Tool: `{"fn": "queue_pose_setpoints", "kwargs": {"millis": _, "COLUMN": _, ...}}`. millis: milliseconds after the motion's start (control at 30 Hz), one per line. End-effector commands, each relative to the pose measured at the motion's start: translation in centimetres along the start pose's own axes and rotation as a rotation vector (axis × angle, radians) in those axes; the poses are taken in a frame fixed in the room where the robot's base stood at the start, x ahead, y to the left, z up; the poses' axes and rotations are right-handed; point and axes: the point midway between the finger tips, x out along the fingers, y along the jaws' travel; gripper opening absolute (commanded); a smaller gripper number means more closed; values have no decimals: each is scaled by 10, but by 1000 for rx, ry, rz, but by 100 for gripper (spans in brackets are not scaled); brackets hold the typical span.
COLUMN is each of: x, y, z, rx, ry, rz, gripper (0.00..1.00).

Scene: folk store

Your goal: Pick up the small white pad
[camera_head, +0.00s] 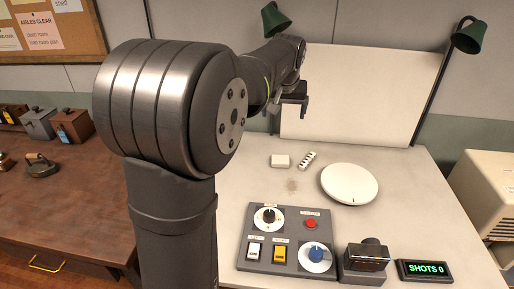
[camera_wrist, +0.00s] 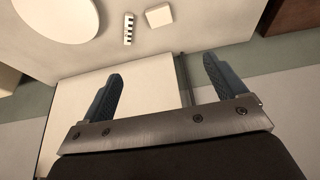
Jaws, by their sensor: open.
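The small white pad (camera_head: 280,160) lies on the white table, left of a black-and-white marked strip (camera_head: 307,160). In the wrist view the pad (camera_wrist: 159,15) is at the top, right of the strip (camera_wrist: 129,29). My gripper (camera_head: 291,105) is raised above the back of the table, in front of the upright white panel. In the wrist view its two fingers (camera_wrist: 162,80) are wide apart with nothing between them. The pad lies beyond the fingertips, apart from them.
A round white disc (camera_head: 350,184) lies right of the strip. A control panel (camera_head: 286,240), a dark camera-like box (camera_head: 366,262) and a "SHOTS 0" display (camera_head: 424,270) stand at the front. The upright white panel (camera_head: 365,95) stands behind, between green lamps (camera_head: 275,19).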

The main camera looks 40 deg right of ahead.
Motion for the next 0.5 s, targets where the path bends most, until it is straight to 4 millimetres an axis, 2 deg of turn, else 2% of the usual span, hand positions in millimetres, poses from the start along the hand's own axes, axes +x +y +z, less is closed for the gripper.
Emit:
{"fn": "queue_pose_setpoints", "kwargs": {"millis": 33, "x": 22, "y": 1, "z": 0, "rx": -6, "ry": -11, "rz": -6, "gripper": 89}}
{"fn": "queue_pose_setpoints", "kwargs": {"millis": 200, "x": 86, "y": 4, "z": -1, "rx": -33, "ry": -12, "rz": -17, "gripper": 89}}
{"fn": "queue_pose_setpoints", "kwargs": {"millis": 300, "x": 110, "y": 5, "z": 0, "rx": -42, "ry": -11, "rz": -19, "gripper": 89}}
{"fn": "queue_pose_setpoints", "kwargs": {"millis": 500, "x": 140, "y": 5, "z": 1, "rx": -48, "ry": -10, "rz": -21, "gripper": 89}}
